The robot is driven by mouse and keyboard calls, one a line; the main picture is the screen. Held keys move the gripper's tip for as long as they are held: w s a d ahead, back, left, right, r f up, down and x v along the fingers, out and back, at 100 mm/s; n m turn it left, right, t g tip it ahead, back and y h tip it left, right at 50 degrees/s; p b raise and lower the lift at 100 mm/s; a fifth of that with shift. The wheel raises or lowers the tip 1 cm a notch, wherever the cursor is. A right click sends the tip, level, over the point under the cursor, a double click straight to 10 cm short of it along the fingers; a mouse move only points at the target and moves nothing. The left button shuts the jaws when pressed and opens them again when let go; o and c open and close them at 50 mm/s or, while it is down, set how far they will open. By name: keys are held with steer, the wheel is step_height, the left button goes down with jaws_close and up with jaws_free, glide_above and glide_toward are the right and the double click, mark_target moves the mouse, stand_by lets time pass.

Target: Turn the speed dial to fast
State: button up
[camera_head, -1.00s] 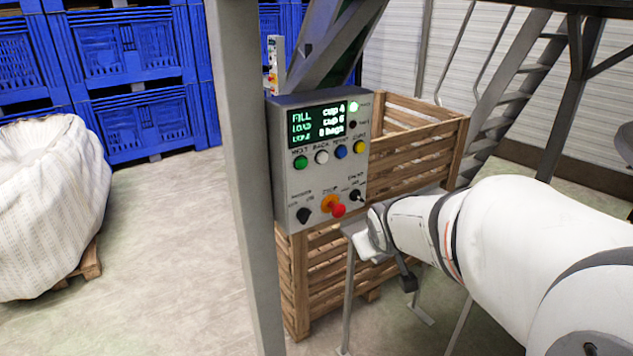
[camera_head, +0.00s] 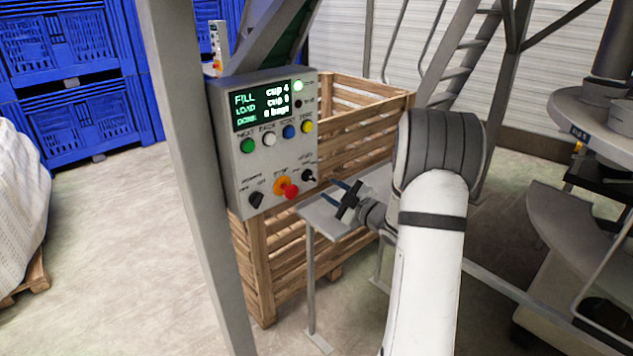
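A grey control box (camera_head: 268,152) stands left of centre, with a lit screen (camera_head: 265,105) reading FILL, LOAD and DONE. On its lower face are a black knob (camera_head: 257,200) at left, a red mushroom button (camera_head: 291,191) on an orange base, and a smaller black dial or switch (camera_head: 308,176) at right. The lettering is too small to tell surely which is the speed dial or how it is set. My gripper (camera_head: 331,190) is right of the box's lower right corner, apart from it. Its two thin fingers point left, spread and empty.
A small grey table (camera_head: 330,222) lies below my gripper. A slatted wooden crate (camera_head: 262,262) stands behind and below the box. A grey post (camera_head: 190,170) rises at the box's left. Round grey machinery (camera_head: 590,130) is at right.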

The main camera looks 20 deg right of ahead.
mark_target(313, 179)
steer(key=p+x, duration=0.1)
steer(key=x, duration=0.6)
steer(key=shift+p, duration=0.35)
steer(key=shift+c, duration=0.3)
jaws_close()
